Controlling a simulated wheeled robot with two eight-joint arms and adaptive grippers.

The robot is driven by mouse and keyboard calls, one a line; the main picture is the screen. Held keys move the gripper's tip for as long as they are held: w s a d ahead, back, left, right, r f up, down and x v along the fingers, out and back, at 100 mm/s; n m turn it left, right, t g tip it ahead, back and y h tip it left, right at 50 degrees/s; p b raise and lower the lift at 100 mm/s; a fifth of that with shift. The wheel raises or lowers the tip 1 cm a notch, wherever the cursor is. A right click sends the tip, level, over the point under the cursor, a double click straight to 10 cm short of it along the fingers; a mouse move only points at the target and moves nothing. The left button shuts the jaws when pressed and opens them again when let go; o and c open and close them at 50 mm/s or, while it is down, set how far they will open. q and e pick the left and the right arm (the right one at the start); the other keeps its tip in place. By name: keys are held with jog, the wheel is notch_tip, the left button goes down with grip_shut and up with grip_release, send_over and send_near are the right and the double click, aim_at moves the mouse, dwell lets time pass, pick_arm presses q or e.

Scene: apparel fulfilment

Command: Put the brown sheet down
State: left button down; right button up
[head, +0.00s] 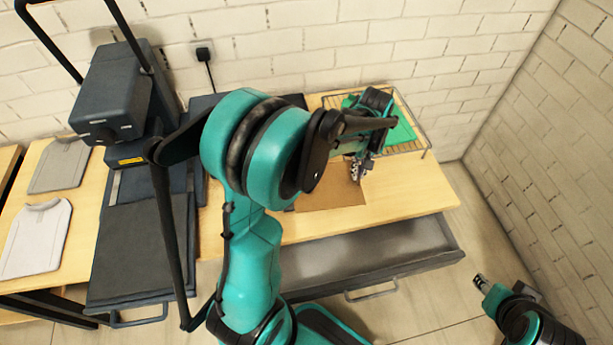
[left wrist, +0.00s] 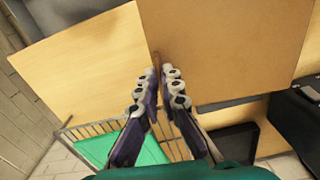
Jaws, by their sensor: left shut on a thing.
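The brown sheet (head: 332,192) is a flat, plain rectangle over the wooden table, partly hidden by my left arm in the head view. In the left wrist view the sheet (left wrist: 232,50) spreads from the fingertips toward the upper right. I cannot tell whether the sheet lies fully flat on the table. My right gripper (head: 481,281) is low at the right, away from the table; its jaw opening is unclear.
A wire rack (head: 425,140) with a green item (head: 402,131) stands at the table's back right. An open grey drawer (head: 400,252) juts out below the table (head: 425,199). A dark press (head: 110,95) and light shirt-shaped pieces (head: 36,238) are at the left. Bare tabletop lies right of the sheet.

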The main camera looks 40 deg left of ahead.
aim_at(331, 165)
pick_arm(q)
jog(key=shift+w+a+r+n, duration=0.15)
jog(key=shift+w+a+n, duration=0.1)
jog(key=shift+a+n, duration=0.15)
jog(key=shift+w+a+f+b, duration=0.6)
jog(key=shift+a+f+b, duration=0.25)
jog(key=shift+a+f, duration=0.95)
jog(key=shift+w+a+f+b, duration=0.6)
jog(key=shift+a+f+b, duration=0.25)
jog(key=shift+a+f, duration=0.9)
jog(key=shift+w+a+f+b, duration=0.6)
jog(key=shift+a+f+b, duration=0.25)
jog(key=shift+a+f, duration=0.95)
jog(key=c, duration=1.7)
grip_release()
jog(key=shift+f, duration=0.1)
